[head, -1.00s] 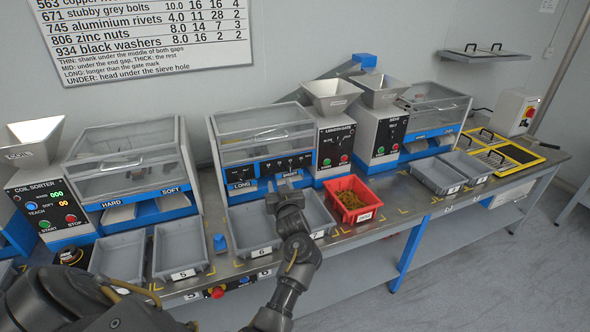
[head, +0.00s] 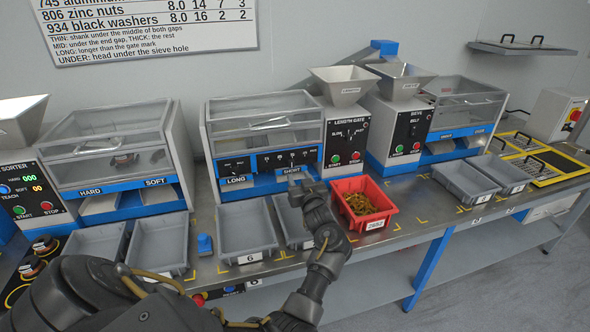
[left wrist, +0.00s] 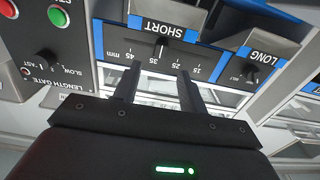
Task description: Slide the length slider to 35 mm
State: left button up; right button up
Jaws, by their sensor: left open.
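The length gate machine (head: 262,130) stands mid-bench, its dark front panel (head: 278,160) carrying the length scale. In the left wrist view the scale (left wrist: 205,62) appears upside down, marked 45, 35, 25 and 15 mm under the SHORT label (left wrist: 168,27). A pale upright mark (left wrist: 163,46), which looks like the slider's, lies close to 35, slightly toward 25. My left gripper (left wrist: 160,76) is open, its fingers apart on either side of the 35 to 25 stretch. I cannot tell whether they touch the panel. In the head view the left gripper (head: 295,177) is just before the panel.
A red bin (head: 346,211) of brassy parts stands right of my left arm. Grey trays (head: 247,253) line the bench front below the machine. A speed knob (left wrist: 45,57) and green button (left wrist: 58,16) sit beside the scale. A hopper (head: 343,85) is above right.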

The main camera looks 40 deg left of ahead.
aim_at(293, 164)
pick_arm(q)
jog(key=x, duration=0.7)
jog(key=shift+a+f, duration=0.1)
jog(key=shift+a, duration=0.05)
grip_shut()
jog(key=shift+w, duration=0.1)
